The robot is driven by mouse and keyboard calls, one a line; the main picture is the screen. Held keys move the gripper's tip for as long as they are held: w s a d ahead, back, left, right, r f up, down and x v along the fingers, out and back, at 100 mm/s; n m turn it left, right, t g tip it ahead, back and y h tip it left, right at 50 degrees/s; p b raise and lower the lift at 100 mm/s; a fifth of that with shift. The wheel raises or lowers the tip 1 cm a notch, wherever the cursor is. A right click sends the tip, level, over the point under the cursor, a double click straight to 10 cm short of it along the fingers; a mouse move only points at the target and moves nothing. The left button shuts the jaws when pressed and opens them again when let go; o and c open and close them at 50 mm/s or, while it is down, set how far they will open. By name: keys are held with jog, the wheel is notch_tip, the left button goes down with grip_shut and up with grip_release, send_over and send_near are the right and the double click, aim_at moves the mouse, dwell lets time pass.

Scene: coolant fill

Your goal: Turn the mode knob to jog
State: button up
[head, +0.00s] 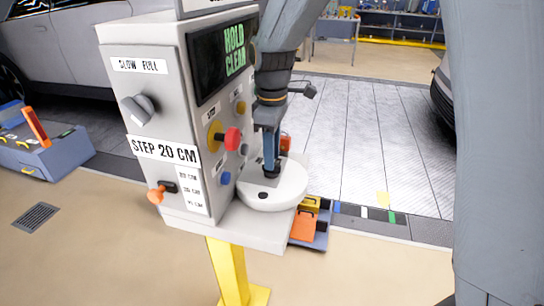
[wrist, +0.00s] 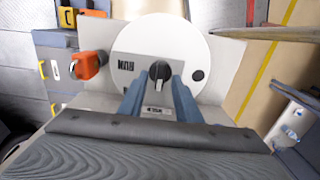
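The mode knob (wrist: 160,70) is small and black with a white pointer. It stands on a round white dial plate (wrist: 128,48), which also shows on the panel's shelf in the head view (head: 285,192). In the wrist view the pointer faces down toward my gripper. An upside-down label reading RUN is left of the knob; another label below it, between the fingers, is too small to read. My gripper (wrist: 159,82) reaches down over the plate, its blue fingers on either side of the knob. A small gap seems to show beside each fingertip. The head view also shows my gripper (head: 271,168) there.
An orange knob or lever (wrist: 88,65) sits beside the plate. A blue toolbox (head: 45,155) lies left on the floor.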

jog(key=shift+f, duration=1)
grip_shut()
